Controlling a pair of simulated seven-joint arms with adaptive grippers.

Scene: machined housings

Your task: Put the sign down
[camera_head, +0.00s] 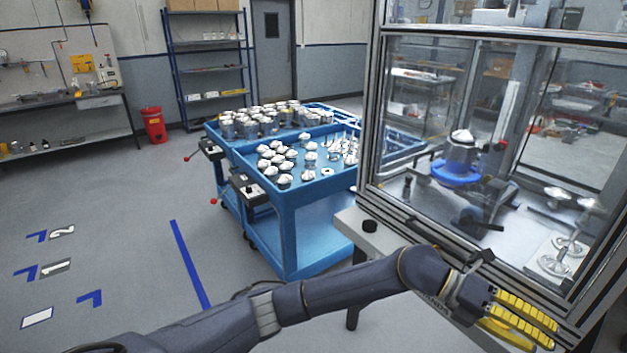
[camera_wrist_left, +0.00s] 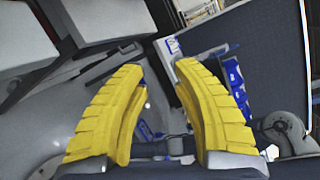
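I cannot make out a clear sign in either view. Flat floor markings numbered 2 (camera_head: 62,231) and 1 (camera_head: 55,268) lie at the left, with a blank white rectangle (camera_head: 37,317) below them. My left gripper (camera_head: 525,322) has yellow ribbed fingers and is at the lower right, in front of the glazed enclosure. In the left wrist view my left gripper (camera_wrist_left: 163,75) has its fingers apart, with nothing held between them. My right gripper is not in view.
A glazed enclosure (camera_head: 375,100) at the right holds a housing on a blue fixture (camera_head: 456,172). Blue carts (camera_head: 315,235) carry many white-topped parts. A red bin (camera_head: 154,125), a shelf rack (camera_head: 208,70) and a workbench (camera_head: 65,103) stand behind.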

